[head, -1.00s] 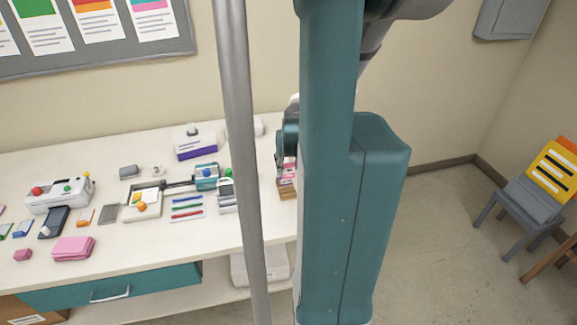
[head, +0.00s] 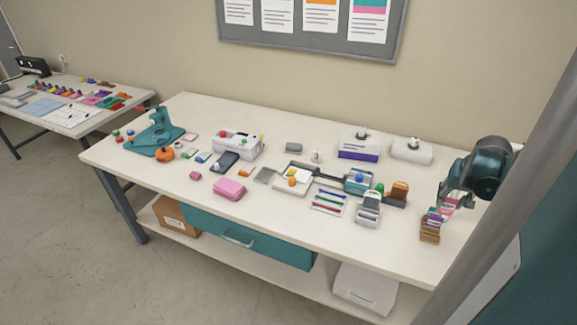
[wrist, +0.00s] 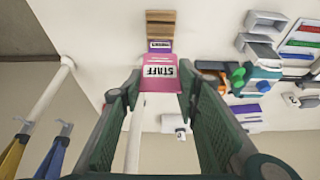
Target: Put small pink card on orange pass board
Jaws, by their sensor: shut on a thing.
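A small pink card (wrist: 160,75) with a white "STAFF" label is between my fingertips in the wrist view. My gripper (wrist: 160,87) is shut on it. In the head view my gripper (head: 450,202) is at the right end of the white table, at a stepped wooden card rack (head: 430,234). The rack also shows in the wrist view (wrist: 160,22), with a purple-edged card in front of it. Whether the pink card is clear of the rack is hard to tell. I cannot make out a board that is clearly the orange pass board.
The table (head: 300,235) holds a teal punch (head: 157,135), a grey-white box (head: 236,146), a pink stack (head: 229,189), a laminator-like device (head: 357,181) and a grey stand (head: 368,208). An orange rounded thing (head: 399,190) stands left of my gripper. A second table (head: 75,120) is at far left.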

